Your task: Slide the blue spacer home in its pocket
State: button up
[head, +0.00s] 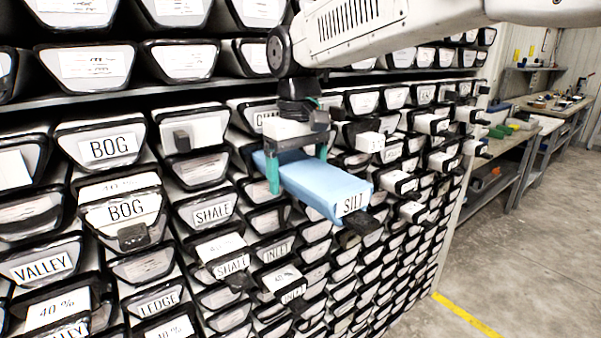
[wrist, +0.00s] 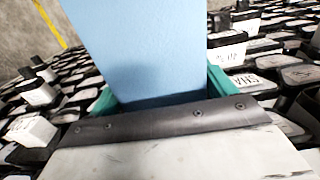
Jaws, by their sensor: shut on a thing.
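The blue spacer (head: 325,186) is a long light-blue block with a white SILT label and a dark tab on its near end. My gripper (head: 298,168) is shut on it, with green fingers on both sides. The spacer sticks out from the rack front, tilted slightly down toward the near end. Its far end lies close to the rack face; whether it is inside a pocket cannot be told. In the wrist view the blue spacer (wrist: 145,45) fills the middle between the green fingers (wrist: 155,100). The pocket itself is hidden behind the gripper and spacer.
The rack (head: 205,90) is packed with black-rimmed liners. Several white blocks with dark tabs jut out, such as the BOG block (head: 125,208) and the SHALE block (head: 222,252). A workbench (head: 500,150) stands at right beyond open floor (head: 530,240).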

aim_at(285, 155)
jog(key=shift+w+a, duration=0.6)
jog(key=shift+w, duration=0.3)
jog(key=shift+w+a, duration=0.55)
jog(key=shift+w, duration=0.3)
jog(key=o, duration=0.9)
jog(key=shift+r, duration=0.1)
notch_tip(285, 155, up, 8)
jog(key=shift+s+f, duration=0.1)
jog(key=shift+f, duration=0.05)
